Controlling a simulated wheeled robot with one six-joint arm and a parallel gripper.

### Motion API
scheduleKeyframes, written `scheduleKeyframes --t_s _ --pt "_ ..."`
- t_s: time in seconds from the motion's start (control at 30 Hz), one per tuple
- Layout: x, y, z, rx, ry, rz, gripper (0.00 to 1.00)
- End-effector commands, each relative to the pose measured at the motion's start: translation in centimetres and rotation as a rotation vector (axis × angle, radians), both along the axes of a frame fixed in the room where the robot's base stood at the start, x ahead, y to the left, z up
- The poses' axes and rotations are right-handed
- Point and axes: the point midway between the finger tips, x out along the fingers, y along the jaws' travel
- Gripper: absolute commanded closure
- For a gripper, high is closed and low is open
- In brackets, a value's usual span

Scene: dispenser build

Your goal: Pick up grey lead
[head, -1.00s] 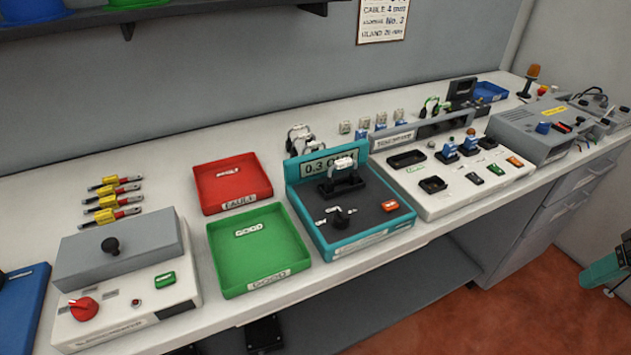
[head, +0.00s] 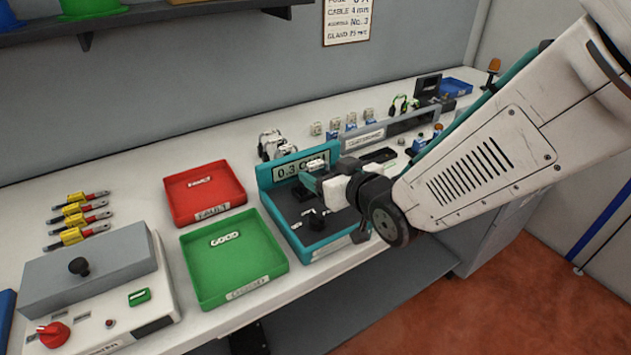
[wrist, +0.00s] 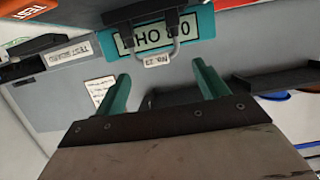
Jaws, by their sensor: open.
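A grey looped lead (wrist: 158,48) with a white tag shows in the wrist view, in front of the teal tester's display panel. My gripper (wrist: 160,76) is open, with one teal finger on each side of the lead's line and the tips short of it in the picture. In the head view my gripper (head: 312,182) hangs over the teal tester (head: 279,229). A pale part of the lead (head: 316,165) shows just behind the fingers. My gripper and arm hide much of the tester, and contact with the lead cannot be told.
A red tray (head: 204,204) and a green tray (head: 235,258) stand left of the tester. Another pale looped item (head: 271,145) stands behind the tester.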

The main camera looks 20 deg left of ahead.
Motion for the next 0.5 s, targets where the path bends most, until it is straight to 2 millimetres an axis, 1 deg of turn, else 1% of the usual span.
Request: scheduleKeyframes --t_s 0.3,0.4,0.5 --pt "3.1 3.0 -1.2 -0.002 0.001 -0.001 0.28" --pt "3.7 3.7 -1.5 -0.002 0.001 -0.001 0.28" --pt "3.9 4.0 -1.6 -0.002 0.001 -0.002 0.28"
